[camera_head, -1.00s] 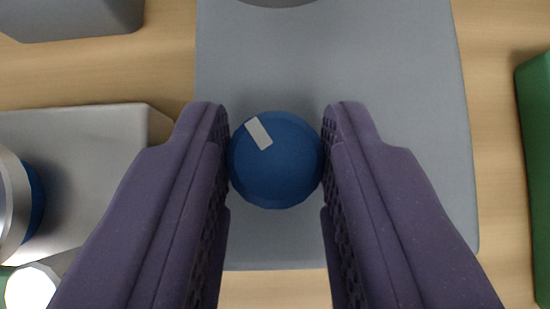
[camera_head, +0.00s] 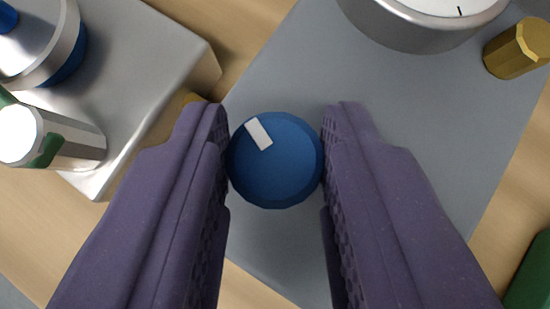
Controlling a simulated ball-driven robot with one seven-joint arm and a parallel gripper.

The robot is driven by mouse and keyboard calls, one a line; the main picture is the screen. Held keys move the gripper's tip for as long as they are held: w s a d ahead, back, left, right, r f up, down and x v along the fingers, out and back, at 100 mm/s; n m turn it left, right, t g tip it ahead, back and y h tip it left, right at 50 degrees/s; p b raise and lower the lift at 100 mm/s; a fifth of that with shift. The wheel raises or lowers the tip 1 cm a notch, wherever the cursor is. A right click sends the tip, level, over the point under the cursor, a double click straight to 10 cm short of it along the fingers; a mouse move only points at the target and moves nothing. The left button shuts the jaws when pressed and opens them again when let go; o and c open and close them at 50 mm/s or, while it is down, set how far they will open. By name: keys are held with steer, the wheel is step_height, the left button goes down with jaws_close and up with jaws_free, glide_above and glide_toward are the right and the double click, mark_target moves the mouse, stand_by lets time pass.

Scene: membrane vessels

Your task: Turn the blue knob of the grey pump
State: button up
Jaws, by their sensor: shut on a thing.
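The blue knob (camera_head: 275,165) is round, with a white marker bar near its upper left edge in the picture. It sits on the grey pump (camera_head: 310,70), whose flat top shows around it. My gripper (camera_head: 275,160) has its two purple fingers on either side of the knob, shut on it, the left finger touching its left edge and the right finger its right edge. A round gauge with a white face (camera_head: 425,15) and a brass fitting (camera_head: 517,48) stand on the pump at the upper right.
A light grey block (camera_head: 150,60) stands left of the pump, with a metal and blue cylinder (camera_head: 50,40) and a white-ended, green-marked metal cylinder (camera_head: 60,140) beside it. A green object (camera_head: 530,272) is at the lower right. Bare wooden table (camera_head: 130,240) shows at the lower left.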

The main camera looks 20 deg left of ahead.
mark_target(276, 146)
stand_by(0.4)
steer(key=o, duration=1.1)
steer(key=shift+f, duration=0.1)
steer(key=shift+c, duration=0.2)
steer(key=p+v, duration=0.1)
steer(key=v, duration=0.2)
steer(key=shift+p, duration=0.3)
steer(key=b, duration=0.2)
steer(key=shift+a+f+b, duration=0.1)
steer(key=shift+a+b, duration=0.05)
steer(key=shift+b, duration=0.2)
steer(key=s+b, duration=0.1)
steer(key=b, duration=0.2)
steer(key=shift+r, duration=0.4)
steer(key=shift+d+b+v, duration=0.15)
steer(key=shift+b+v, duration=0.2)
steer(key=shift+v, duration=0.6)
steer(key=shift+d+b+v, duration=0.15)
steer(key=shift+b+v, duration=0.15)
steer(key=shift+v, duration=0.7)
steer(key=shift+w, duration=0.2)
